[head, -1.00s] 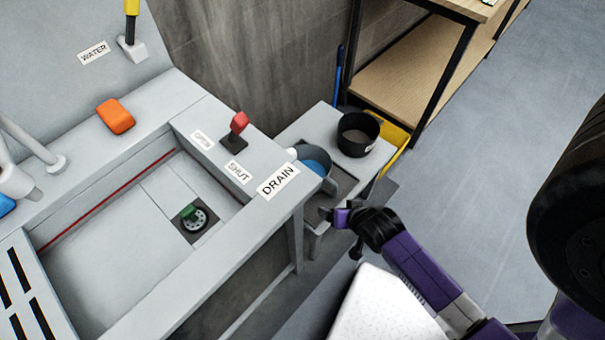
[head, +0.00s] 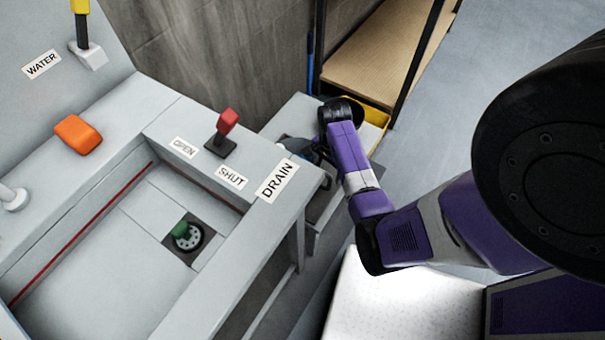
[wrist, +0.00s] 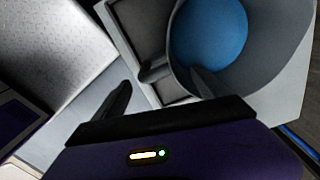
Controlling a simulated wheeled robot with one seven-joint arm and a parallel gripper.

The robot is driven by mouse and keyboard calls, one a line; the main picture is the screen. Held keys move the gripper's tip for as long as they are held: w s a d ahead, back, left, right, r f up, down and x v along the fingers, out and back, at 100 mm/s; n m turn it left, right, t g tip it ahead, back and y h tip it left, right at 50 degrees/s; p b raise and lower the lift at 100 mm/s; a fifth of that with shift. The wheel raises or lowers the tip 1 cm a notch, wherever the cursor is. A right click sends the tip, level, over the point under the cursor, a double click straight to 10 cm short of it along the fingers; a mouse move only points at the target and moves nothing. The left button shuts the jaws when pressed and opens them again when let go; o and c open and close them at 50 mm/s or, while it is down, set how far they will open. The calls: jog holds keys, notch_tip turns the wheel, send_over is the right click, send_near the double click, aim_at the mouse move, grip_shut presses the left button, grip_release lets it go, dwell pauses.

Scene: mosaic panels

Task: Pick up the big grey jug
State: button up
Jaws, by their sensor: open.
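The big grey jug (wrist: 278,48) has blue inside and fills the top right of the wrist view. A short grey handle-like part (wrist: 155,73) sticks out from its left side. My gripper (wrist: 161,79) is open, its two dark fingers apart, with this part showing between them. The right finger overlaps the jug's lower edge in the picture; I cannot tell whether it touches. In the head view my forearm and wrist hide most of the jug and the fingers.
The jug stands on a low grey side stand (head: 292,112) with a dark recessed panel (wrist: 140,32). A sink bench with a red lever (head: 227,121) and DRAIN label (head: 277,180) is to its left. A wooden shelf (head: 375,55) and yellow bin (head: 376,112) stand behind.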

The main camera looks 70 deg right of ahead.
aim_at(323, 185)
jog(key=f, duration=0.5)
jog(key=f+b, duration=0.1)
jog(key=f, duration=0.1)
jog(key=shift+w+a+f, duration=0.15)
jog(key=shift+a+f, duration=0.1)
jog(key=shift+a, duration=0.15)
jog(key=c, duration=1.8)
grip_shut()
jog(key=shift+r, duration=0.15)
